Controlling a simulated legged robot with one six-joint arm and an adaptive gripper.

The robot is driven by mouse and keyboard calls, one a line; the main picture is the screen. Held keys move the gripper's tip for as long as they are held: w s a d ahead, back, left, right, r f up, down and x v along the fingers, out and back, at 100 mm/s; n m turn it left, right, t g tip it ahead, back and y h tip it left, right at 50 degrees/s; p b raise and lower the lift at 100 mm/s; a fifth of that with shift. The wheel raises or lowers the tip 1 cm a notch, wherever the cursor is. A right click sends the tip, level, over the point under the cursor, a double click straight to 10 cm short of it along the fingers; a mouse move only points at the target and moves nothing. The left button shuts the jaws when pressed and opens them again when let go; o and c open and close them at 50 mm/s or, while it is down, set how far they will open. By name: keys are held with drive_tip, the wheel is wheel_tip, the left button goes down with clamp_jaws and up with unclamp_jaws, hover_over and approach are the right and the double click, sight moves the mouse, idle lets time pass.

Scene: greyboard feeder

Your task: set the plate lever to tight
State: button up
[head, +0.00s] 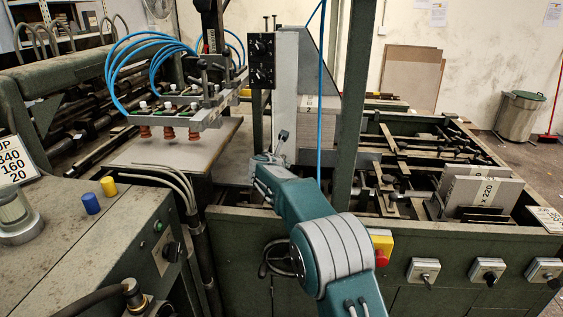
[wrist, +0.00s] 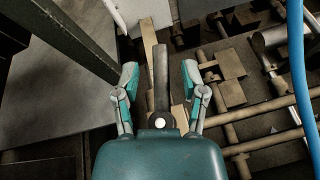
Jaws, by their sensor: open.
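In the wrist view a dark bar-shaped lever (wrist: 160,82), with a pale round spot near its lower end, stands between the two fingers of my gripper (wrist: 160,72). The fingers are apart, with a visible gap on each side of the lever. In the head view my gripper (head: 266,163) is at the machine's middle, beside the tall grey upright, and a small dark-tipped handle (head: 282,136) shows just behind it. I cannot tell for certain that this is the same lever. No tight marking is readable, and the lever's base is partly hidden by my wrist.
A green post (head: 347,110) stands close right of my arm, with a blue hose (head: 322,90) hanging beside it. Suction cups (head: 167,133) hang over the grey board at left. A red-and-yellow stop button (head: 381,246) and several rotary switches (head: 423,271) line the front panel.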

drive_tip(key=shift+x, duration=0.85)
clamp_jaws()
drive_tip(key=shift+s, duration=0.1)
